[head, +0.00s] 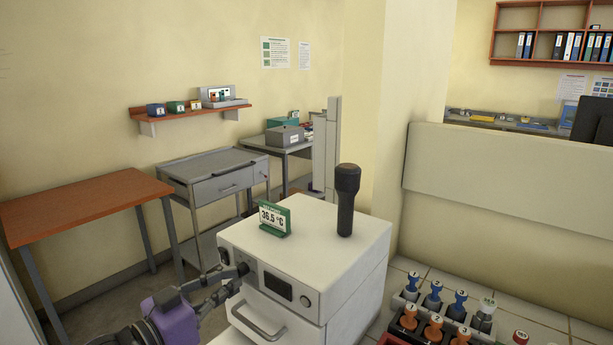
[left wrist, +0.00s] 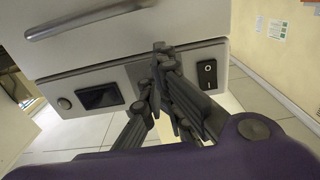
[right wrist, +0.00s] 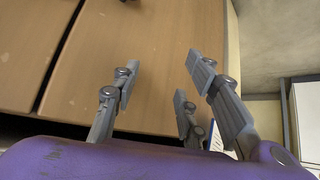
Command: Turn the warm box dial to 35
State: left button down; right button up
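The warm box (head: 340,264) is white, with a door handle and a front panel. A green-framed sign reading 36.5 °C (head: 274,217) stands on top. The panel has a dark display (head: 278,285), also in the left wrist view (left wrist: 100,96). A dark round knob (head: 243,268), apparently the dial, is at the panel's left part. My left gripper (head: 238,272) is at this knob. In the left wrist view its fingers (left wrist: 160,60) are close together before the panel and hide the knob; their grip is unclear. My right gripper (right wrist: 158,85) is open and empty, facing brown panels.
A round button (head: 305,301) is right of the display; a rocker switch (left wrist: 207,73) is at the panel's other end. A black upright tool (head: 346,200) stands on the box. A rack with several numbered pieces (head: 406,305) is at lower right. A brown table (head: 80,205) is at left.

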pick_arm(q)
jog(key=shift+r, duration=0.2)
jog(key=f+p+v, duration=0.1)
jog(key=v, duration=0.5)
jog(key=shift+a, duration=0.15)
pick_arm(e)
jog(key=shift+w+r+t, duration=0.15)
jog(key=shift+w+r, duration=0.3)
jog(key=shift+r, duration=0.15)
jog(key=shift+w+r+t, duration=0.15)
jog(key=shift+w+r, duration=0.25)
jog(key=shift+r, duration=0.2)
pick_arm(q)
jog(key=shift+f, duration=0.15)
